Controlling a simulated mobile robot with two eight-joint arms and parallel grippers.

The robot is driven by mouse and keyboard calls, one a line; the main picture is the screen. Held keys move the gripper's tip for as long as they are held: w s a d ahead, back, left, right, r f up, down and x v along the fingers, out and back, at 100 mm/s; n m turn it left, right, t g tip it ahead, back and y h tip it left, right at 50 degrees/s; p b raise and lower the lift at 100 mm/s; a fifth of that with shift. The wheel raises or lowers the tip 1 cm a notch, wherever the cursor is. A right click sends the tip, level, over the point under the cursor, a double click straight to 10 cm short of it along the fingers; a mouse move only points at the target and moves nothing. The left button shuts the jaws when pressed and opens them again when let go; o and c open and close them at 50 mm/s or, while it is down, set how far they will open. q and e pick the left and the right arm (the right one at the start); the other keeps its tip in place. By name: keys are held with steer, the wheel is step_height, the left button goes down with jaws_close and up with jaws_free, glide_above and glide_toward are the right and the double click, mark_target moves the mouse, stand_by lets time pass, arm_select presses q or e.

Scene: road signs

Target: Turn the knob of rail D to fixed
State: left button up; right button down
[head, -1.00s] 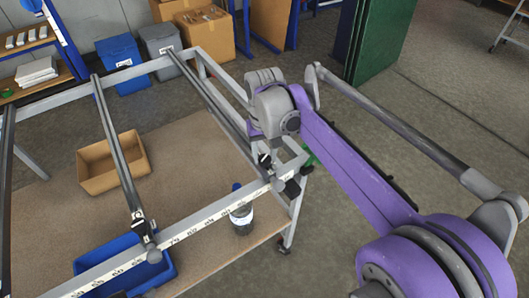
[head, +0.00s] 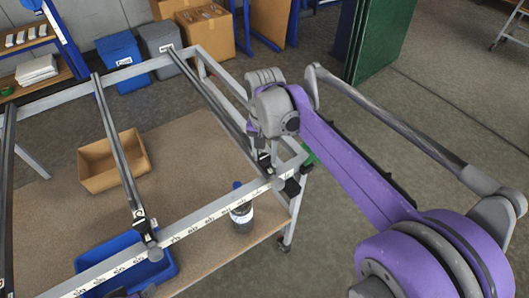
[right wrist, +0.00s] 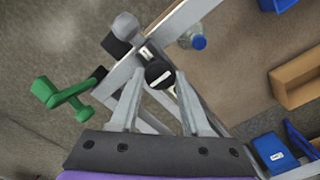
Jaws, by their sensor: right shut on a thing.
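The rightmost rail (head: 208,90), which I take to be rail D, runs from the back bar to the front bar of the grey frame; I cannot read a letter on it. Its round black knob (right wrist: 160,75) with a white mark shows in the right wrist view, by the front bar. My right gripper (right wrist: 159,88) has its two grey fingers on either side of the knob and is shut on it. In the head view my right gripper (head: 269,158) is at the rail's front end, partly hidden by my arm.
Another rail (head: 118,145) crosses the frame to the left. The front bar (head: 205,215) carries a number scale. A blue-capped bottle (head: 241,210), a cardboard tray (head: 97,175) and a blue bin (head: 165,268) are below. A green handle (right wrist: 62,95) juts out near the gripper.

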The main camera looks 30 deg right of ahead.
mark_target(264, 157)
steer(key=shift+c, duration=1.8)
jaws_free()
step_height(264, 157, up, 11)
steer(key=shift+p, duration=0.4)
steer(key=shift+f, duration=0.1)
